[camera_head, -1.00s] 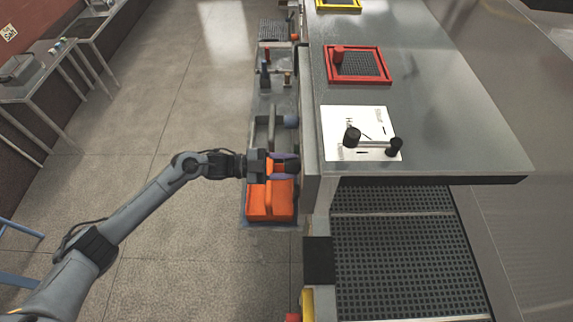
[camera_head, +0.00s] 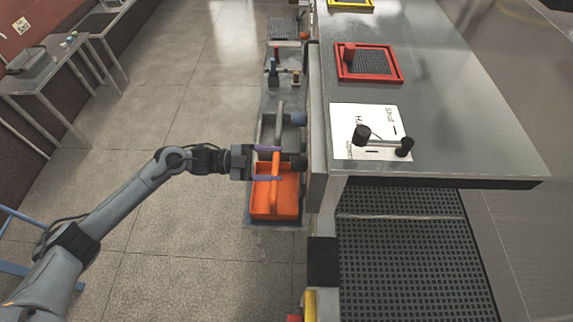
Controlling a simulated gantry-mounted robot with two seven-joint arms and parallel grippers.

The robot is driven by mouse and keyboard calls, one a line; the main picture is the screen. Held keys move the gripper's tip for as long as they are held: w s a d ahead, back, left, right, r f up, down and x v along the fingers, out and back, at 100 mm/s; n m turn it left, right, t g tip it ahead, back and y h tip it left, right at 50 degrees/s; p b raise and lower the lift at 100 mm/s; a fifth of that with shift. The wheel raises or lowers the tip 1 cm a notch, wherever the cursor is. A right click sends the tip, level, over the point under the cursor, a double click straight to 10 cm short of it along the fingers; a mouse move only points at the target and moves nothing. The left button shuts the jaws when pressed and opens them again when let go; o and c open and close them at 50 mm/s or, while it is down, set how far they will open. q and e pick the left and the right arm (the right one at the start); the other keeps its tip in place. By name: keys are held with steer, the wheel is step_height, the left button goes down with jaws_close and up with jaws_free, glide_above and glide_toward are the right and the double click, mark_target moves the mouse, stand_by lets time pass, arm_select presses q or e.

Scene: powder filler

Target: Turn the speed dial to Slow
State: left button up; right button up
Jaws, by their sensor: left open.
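My left gripper (camera_head: 268,163) is open, with two purple-tipped fingers pointing right toward the side of the steel machine (camera_head: 455,130). A dark round knob (camera_head: 298,162) sticks out of the machine's side, just beyond the fingertips, with a small gap between. It may be the speed dial; no markings on it can be read. On the machine's top, a white printed plate (camera_head: 350,117) carries a black lever with two round ends (camera_head: 382,142); its text is too small to read surely. My right gripper is not in view.
An orange tote (camera_head: 276,203) stands below the left gripper, beside the machine. A blue-grey round knob (camera_head: 298,119) sits farther along the side. A red-framed grate (camera_head: 369,63) is set in the top. Open floor (camera_head: 180,230) lies to the left.

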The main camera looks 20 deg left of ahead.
arm_select(q)
steer(key=shift+b+v, duration=0.55)
steer(key=shift+v, duration=2.05)
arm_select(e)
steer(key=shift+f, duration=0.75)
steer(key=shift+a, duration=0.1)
